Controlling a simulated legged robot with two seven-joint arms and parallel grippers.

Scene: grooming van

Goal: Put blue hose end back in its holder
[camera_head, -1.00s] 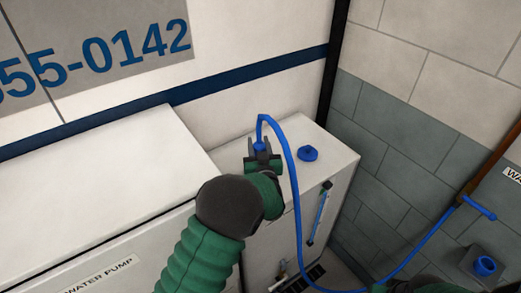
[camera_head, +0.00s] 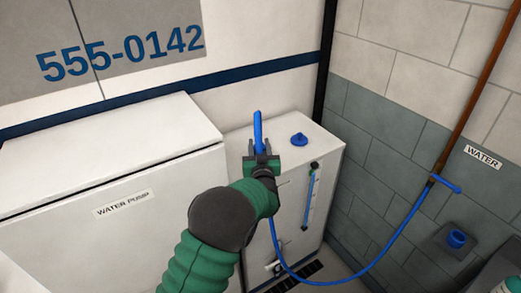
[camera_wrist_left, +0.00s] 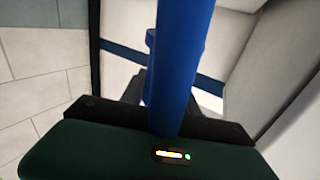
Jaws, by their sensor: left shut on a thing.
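My left gripper (camera_head: 261,158) is shut on the blue hose end (camera_head: 257,127), at the top of the white tank cabinet. The hose end points up from between the fingers. In the left wrist view the blue hose (camera_wrist_left: 182,65) rises large in front of the jaws and hides part of them. The blue hose (camera_head: 398,234) hangs in a loop from the gripper to a blue tap on the right wall. A blue cup-shaped holder (camera_head: 457,239) sits on a grey block on that wall, apart from the hose end. My right gripper is not in view.
The white tank cabinet (camera_head: 325,150) has a blue cap (camera_head: 299,139) on top and a sight tube on its front. A white water pump box (camera_head: 120,160) stands left. The blue tap (camera_head: 446,183) is on a copper pipe below a WATER sign (camera_head: 483,157).

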